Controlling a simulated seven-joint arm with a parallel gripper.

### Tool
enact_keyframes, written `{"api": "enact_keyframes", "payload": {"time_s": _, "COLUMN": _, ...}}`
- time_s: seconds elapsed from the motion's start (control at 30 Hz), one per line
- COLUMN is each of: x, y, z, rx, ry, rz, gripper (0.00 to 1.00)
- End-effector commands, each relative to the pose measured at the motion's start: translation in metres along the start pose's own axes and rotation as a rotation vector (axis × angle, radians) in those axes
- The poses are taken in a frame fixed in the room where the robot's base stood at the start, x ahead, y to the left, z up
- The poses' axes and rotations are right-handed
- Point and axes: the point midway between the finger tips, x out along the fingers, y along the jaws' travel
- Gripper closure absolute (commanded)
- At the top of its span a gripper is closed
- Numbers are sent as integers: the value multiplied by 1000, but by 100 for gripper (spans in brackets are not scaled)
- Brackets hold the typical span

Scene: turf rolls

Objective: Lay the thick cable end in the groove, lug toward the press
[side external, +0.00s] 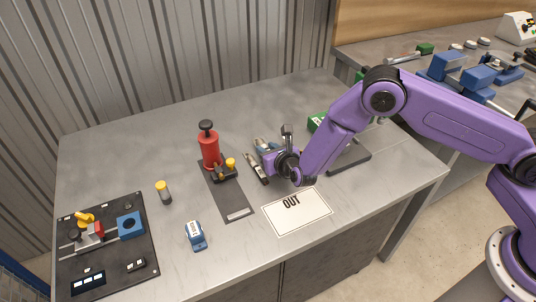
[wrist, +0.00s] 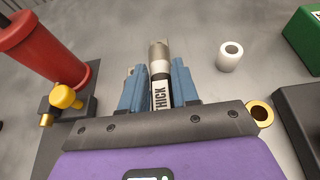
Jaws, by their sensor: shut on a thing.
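The thick cable end (wrist: 159,94), with a white THICK label and a metal lug (wrist: 158,54), is held between the blue fingers of my gripper (wrist: 159,88) in the wrist view. The lug points away from my palm. In the side view my gripper (side external: 264,146) is low over the bench, right of the press. A silver and dark piece (side external: 256,169) beside it may be this same cable end. The red press (side external: 209,151) stands upright on a dark strip (side external: 226,195); it also shows in the wrist view (wrist: 42,48). I cannot make out the groove.
A white OUT card (side external: 298,217) lies in front of my gripper. A yellow-capped cylinder (side external: 163,192), a blue-and-white block (side external: 195,235) and a black tool board (side external: 140,205) are at left.

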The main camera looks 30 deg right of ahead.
Motion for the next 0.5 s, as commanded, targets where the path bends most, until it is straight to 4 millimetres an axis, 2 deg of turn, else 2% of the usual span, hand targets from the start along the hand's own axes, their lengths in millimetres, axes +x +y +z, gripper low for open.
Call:
{"api": "enact_keyframes", "payload": {"time_s": 0.13, "x": 6, "y": 0, "z": -14, "rx": 0, "ry": -2, "rz": 0, "gripper": 100}}
{"api": "enact_keyframes", "payload": {"time_s": 0.5, "x": 7, "y": 0, "z": -16, "rx": 1, "ry": -2, "rz": 0, "gripper": 100}}
